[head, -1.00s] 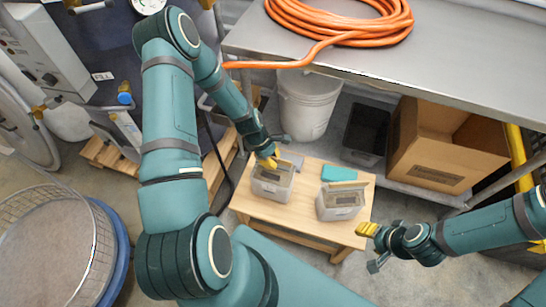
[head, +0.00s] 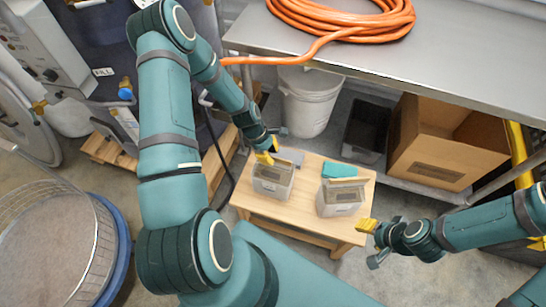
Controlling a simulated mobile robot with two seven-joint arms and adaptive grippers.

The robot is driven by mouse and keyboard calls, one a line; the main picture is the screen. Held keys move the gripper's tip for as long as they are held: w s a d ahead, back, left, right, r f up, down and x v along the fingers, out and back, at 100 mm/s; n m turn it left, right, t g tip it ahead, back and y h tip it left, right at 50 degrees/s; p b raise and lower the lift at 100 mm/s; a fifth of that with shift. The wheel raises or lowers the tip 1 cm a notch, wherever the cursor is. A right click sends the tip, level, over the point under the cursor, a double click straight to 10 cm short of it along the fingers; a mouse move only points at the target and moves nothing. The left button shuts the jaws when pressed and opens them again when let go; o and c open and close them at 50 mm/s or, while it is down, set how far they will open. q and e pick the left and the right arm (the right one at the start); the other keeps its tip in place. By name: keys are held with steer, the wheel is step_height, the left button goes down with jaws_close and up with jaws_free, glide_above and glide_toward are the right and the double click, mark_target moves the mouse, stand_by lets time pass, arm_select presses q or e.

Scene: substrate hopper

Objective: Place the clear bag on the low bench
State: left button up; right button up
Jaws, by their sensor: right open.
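Two greyish, see-through bags with brownish contents and small labels stand upright on the low wooden bench (head: 310,225). The left bag (head: 272,188) is near the bench's left end, and the right bag (head: 338,209) is near its right end. My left gripper (head: 268,152) is at the back upper edge of the left bag; whether its yellow fingers touch the bag or are open cannot be told. My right gripper (head: 367,226) is open and empty, just right of the bench and of the right bag.
A teal item (head: 339,170) and a grey item (head: 291,156) lie at the bench's back. Behind stand a white bucket (head: 309,105), a dark bin (head: 366,132) and a cardboard box (head: 430,165), under a steel table (head: 440,60) with an orange hose (head: 345,27). A sieve (head: 55,245) stands left.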

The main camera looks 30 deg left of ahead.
arm_select(q)
steer(key=p+v, duration=0.1)
steer(key=v, duration=0.8)
steer(key=shift+r+p, duration=0.1)
steer(key=shift+p, duration=0.25)
steer(key=s+d+m, duration=0.4)
steer(key=d+m, duration=0.5)
steer(key=d, duration=0.2)
steer(key=s+d+m, duration=0.5)
steer(key=d+m, duration=0.5)
steer(key=d, duration=0.1)
steer(key=shift+s+f+t, duration=0.2)
steer(key=shift+f+t, duration=0.1)
steer(key=shift+d, duration=0.1)
